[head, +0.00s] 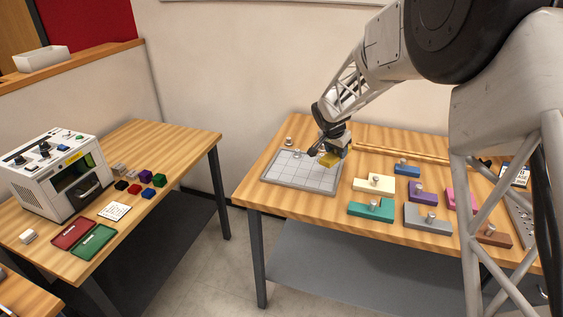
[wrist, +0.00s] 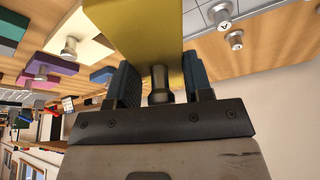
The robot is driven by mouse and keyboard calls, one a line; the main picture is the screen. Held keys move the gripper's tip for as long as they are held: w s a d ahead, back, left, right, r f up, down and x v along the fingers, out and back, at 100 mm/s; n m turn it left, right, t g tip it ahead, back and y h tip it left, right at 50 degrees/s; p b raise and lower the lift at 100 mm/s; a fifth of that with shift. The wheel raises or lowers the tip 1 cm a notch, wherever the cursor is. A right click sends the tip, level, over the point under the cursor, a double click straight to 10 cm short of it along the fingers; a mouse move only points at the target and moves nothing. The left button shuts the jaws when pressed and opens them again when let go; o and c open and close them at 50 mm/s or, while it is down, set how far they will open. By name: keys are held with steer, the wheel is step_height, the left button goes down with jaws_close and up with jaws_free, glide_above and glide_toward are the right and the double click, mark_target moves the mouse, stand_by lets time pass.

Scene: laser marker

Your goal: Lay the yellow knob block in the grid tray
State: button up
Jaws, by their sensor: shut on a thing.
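The yellow knob block (head: 329,159) is held by my gripper (head: 331,148) above the right part of the grid tray, off the table. In the wrist view the yellow block (wrist: 135,35) fills the upper middle, and its knob sits between the two dark fingers of my gripper (wrist: 158,88). The grid tray (head: 284,182) is a flat grey tray with a square grid at the left of the right-hand table. No block shows in its visible cells. Its far right corner is partly hidden behind my gripper and the block.
Right of the tray lie knob blocks: cream (head: 386,184), teal (head: 358,209), blue (head: 406,171), purple (head: 428,194), grey (head: 432,222), pink (head: 452,200) and brown (head: 495,236). A metal knob piece (head: 289,142) stands behind the tray. A wooden rail (head: 395,147) runs along the back.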

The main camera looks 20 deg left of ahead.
steer(key=s+a+f+n, duration=0.1)
steer(key=s+a, duration=0.2)
steer(key=a, duration=0.1)
steer(key=s+a+f+n+y, duration=0.1)
steer(key=s+a+n, duration=0.1)
steer(key=s+a, duration=0.2)
steer(key=s+a+f+n, duration=0.1)
steer(key=s+a, duration=0.2)
steer(key=a, duration=0.2)
steer(key=shift+s+a+n+t+y, duration=0.15)
steer(key=shift+s+n+t+y, duration=0.15)
steer(key=shift+w, duration=0.15)
glide_above(282, 159)
steer(key=s, duration=0.1)
steer(key=shift+f, duration=0.8)
steer(key=shift+f, duration=0.1)
steer(key=shift+f, duration=1.65)
steer(key=shift+f, duration=0.35)
